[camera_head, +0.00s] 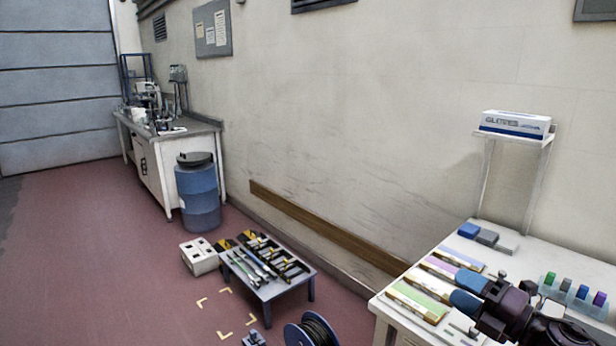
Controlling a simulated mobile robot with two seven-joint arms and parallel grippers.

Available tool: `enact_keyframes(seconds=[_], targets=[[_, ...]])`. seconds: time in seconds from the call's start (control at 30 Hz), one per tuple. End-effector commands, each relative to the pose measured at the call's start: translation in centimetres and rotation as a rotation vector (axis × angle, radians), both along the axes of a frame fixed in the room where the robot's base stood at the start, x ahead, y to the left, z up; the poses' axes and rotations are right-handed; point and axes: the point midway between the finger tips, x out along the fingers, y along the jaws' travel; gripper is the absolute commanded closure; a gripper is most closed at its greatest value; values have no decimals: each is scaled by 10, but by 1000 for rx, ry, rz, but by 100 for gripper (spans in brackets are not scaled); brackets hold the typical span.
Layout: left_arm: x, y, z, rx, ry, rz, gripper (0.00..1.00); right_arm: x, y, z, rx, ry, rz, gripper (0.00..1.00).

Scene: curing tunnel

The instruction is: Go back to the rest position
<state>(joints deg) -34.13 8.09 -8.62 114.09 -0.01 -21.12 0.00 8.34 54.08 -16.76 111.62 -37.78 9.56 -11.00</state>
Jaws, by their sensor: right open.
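My right gripper (463,291) shows at the lower right, over the white table (382,308). Its two blue fingertips point left and stand apart, with nothing visible between them. My dark right arm comes in from the lower right corner and hides part of the table top. I cannot tell how high the fingertips are above the table. My left gripper is not in view.
Coloured strips (418,299), small blocks (468,230) and a rack of coloured pieces (582,292) are on the table. A glove box (515,123) sits on a raised shelf behind. A low tool table (290,288), cable reel (311,331) and blue barrel (198,195) stand left. Red floor is open farther left.

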Motion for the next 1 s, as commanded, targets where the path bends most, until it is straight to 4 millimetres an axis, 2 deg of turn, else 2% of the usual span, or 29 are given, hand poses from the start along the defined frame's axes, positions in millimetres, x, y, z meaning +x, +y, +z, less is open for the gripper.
enact_keyframes(seconds=[0.03,0.1,0.27,0.4,0.5,0.6,0.8,0.9,1.0], targets=[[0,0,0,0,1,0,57,-4,-4,-19,151,93,-77,50],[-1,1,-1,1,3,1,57,-9,-11,-44,341,219,-181,50],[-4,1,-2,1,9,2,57,-38,-21,-114,717,501,-400,50],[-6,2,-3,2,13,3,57,-79,-20,-177,991,724,-570,50],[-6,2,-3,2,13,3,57,-116,-13,-218,1155,857,-675,50],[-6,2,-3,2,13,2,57,-155,-3,-250,1293,950,-754,50],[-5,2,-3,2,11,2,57,-221,11,-291,1446,1027,-890,50],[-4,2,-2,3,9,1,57,-241,14,-301,1469,1048,-932,50],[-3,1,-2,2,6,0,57,-251,13,-306,1468,1058,-952,50]])
